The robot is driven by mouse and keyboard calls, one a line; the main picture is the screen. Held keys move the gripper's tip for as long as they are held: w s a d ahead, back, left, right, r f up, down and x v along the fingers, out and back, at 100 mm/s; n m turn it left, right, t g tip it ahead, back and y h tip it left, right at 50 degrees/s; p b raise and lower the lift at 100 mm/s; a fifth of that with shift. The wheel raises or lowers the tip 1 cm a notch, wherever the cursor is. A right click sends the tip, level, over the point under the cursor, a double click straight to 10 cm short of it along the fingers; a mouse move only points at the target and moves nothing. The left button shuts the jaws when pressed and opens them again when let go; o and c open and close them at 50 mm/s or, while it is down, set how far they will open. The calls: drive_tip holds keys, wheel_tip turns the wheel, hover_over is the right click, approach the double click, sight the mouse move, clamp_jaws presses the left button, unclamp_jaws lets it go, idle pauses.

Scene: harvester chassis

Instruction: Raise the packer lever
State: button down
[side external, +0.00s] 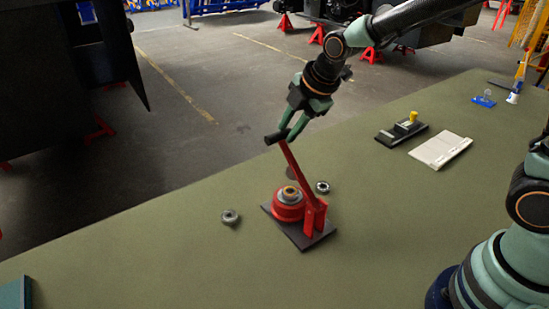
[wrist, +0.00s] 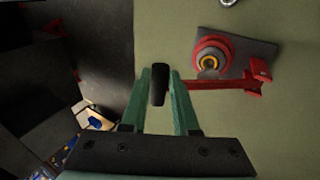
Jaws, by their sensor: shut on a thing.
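The packer lever (side external: 299,174) is a red bar with a black grip (side external: 275,137) at its upper end. It tilts up and to the left from a red bracket (side external: 314,214) on a dark base plate. Beside the bracket is the red round packer body (side external: 288,204) with a metal ring on top. My gripper (side external: 292,134) is shut on the black grip, above the bench. In the wrist view, the black grip (wrist: 158,85) lies between my two green fingers, and the red lever (wrist: 215,85) runs right to its bracket.
One bearing ring (side external: 230,217) lies left of the packer and another (side external: 322,187) just behind it. A black tool with a yellow knob (side external: 402,130) and a white tray (side external: 440,149) lie farther right. The green bench (side external: 150,260) is mostly clear at front left.

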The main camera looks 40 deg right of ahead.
drive_tip(key=shift+s+a+f+g, duration=0.15)
drive_tip(key=shift+s+f+g, duration=0.15)
drive_tip(key=shift+s+f, duration=0.25)
drive_tip(key=c, duration=0.7)
unclamp_jaws()
drive_tip(key=shift+r, duration=0.2)
drive_tip(key=v, duration=1.2)
